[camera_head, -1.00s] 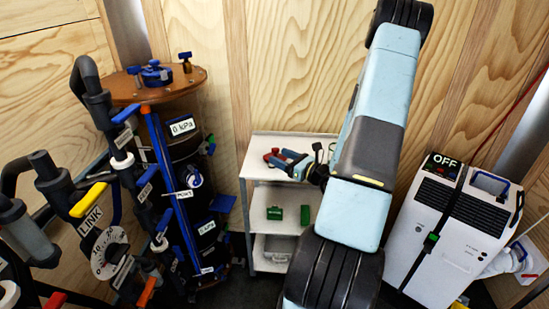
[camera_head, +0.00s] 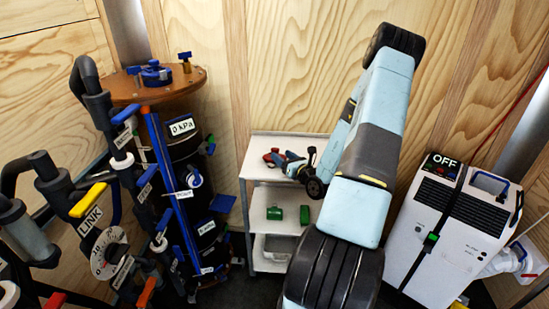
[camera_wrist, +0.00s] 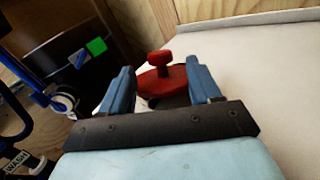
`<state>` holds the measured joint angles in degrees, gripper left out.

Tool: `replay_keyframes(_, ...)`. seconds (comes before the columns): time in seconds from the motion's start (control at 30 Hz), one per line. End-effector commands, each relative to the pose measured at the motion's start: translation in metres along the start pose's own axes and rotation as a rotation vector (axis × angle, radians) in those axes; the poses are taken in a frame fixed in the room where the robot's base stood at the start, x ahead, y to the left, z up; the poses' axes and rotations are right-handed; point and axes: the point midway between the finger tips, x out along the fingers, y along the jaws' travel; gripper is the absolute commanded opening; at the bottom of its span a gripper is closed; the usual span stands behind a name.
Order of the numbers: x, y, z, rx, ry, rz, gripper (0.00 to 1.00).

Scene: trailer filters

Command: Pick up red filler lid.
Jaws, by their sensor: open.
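The red filler lid (camera_wrist: 163,78) is a round red disc with a knob on top, on the top shelf of the white cart. In the wrist view it shows between and just beyond the two blue fingers of my gripper (camera_wrist: 158,84), which is open. The fingers flank the lid's near part, and I cannot tell whether they touch it. In the head view the lid (camera_head: 271,156) lies just left of my gripper (camera_head: 284,160), partly hidden by it.
The white cart (camera_head: 262,197) has green items (camera_head: 304,214) on its middle shelf. A dark filter column (camera_head: 183,150) with pipes and valves stands to its left. A white unit marked OFF (camera_head: 442,250) stands to the right. The top shelf right of the lid (camera_wrist: 265,85) is clear.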

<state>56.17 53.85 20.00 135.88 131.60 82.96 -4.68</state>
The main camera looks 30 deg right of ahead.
Motion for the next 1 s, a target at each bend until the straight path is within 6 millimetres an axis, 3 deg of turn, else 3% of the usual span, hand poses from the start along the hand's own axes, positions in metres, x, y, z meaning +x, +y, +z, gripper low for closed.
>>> replay_keyframes(0.27,0.015,0.000,0.001,-0.001,-0.001,0.002,0.63)
replay_keyframes(0.53,0.051,0.000,0.003,-0.001,-0.001,0.002,0.63)
replay_keyframes(0.8,0.055,0.000,0.003,0.000,0.000,0.001,0.63)
replay_keyframes(1.0,0.055,0.000,0.003,0.000,0.000,0.001,0.44)
